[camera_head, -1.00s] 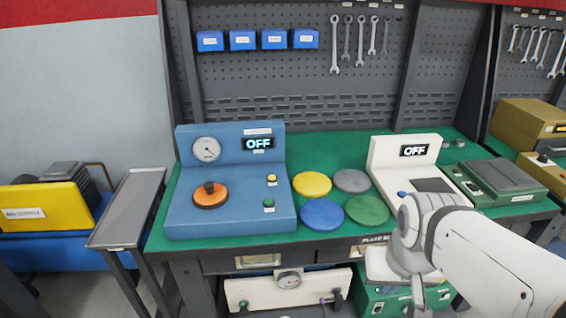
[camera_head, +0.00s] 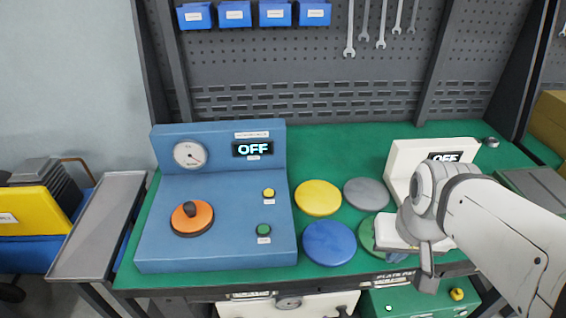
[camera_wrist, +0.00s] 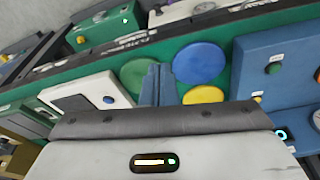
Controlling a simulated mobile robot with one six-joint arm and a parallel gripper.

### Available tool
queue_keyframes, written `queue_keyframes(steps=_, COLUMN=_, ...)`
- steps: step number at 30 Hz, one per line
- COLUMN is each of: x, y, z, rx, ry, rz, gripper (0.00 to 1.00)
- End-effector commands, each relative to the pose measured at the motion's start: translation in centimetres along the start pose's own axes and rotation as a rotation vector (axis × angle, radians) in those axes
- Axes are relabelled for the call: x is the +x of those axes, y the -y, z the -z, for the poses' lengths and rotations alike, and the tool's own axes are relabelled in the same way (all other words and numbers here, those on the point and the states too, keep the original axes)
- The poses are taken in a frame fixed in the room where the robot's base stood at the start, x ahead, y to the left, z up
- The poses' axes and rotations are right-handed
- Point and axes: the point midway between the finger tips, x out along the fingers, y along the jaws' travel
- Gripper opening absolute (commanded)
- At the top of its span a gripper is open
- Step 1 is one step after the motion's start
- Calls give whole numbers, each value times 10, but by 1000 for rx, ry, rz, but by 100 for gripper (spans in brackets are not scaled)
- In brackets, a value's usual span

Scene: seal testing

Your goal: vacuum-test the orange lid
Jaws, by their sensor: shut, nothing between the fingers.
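The orange lid (camera_head: 192,216), with a dark knob on top, sits on the left part of the blue vacuum tester (camera_head: 218,250). The tester has a round gauge (camera_head: 190,154) and a display (camera_head: 253,149) reading OFF. A yellow button (camera_head: 268,193) and a green button (camera_head: 263,229) are on its deck. My gripper (camera_head: 427,280) is shut and empty near the bench's front edge, well right of the tester. In the wrist view its fingers (camera_wrist: 158,85) are together, and the tester (camera_wrist: 268,45) shows at the right.
Yellow (camera_head: 318,197), grey (camera_head: 366,193), blue (camera_head: 329,243) and green (camera_head: 368,232) discs lie right of the tester. My arm partly hides the green disc and a white device (camera_head: 402,158) reading OFF. A grey side table (camera_head: 100,225) stands left. Green bench behind the discs is clear.

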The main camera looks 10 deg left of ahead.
Motion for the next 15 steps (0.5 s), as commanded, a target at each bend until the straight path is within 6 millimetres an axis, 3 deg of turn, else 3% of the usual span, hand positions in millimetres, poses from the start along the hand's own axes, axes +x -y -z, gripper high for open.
queue_keyframes(steps=6, x=0, y=10, z=6, rx=21, ry=16, rz=39, gripper=0)
queue_keyframes(steps=11, x=4, y=65, z=28, rx=145, ry=92, rz=202, gripper=0)
queue_keyframes(steps=15, x=10, y=130, z=59, rx=332, ry=205, rz=395, gripper=0)
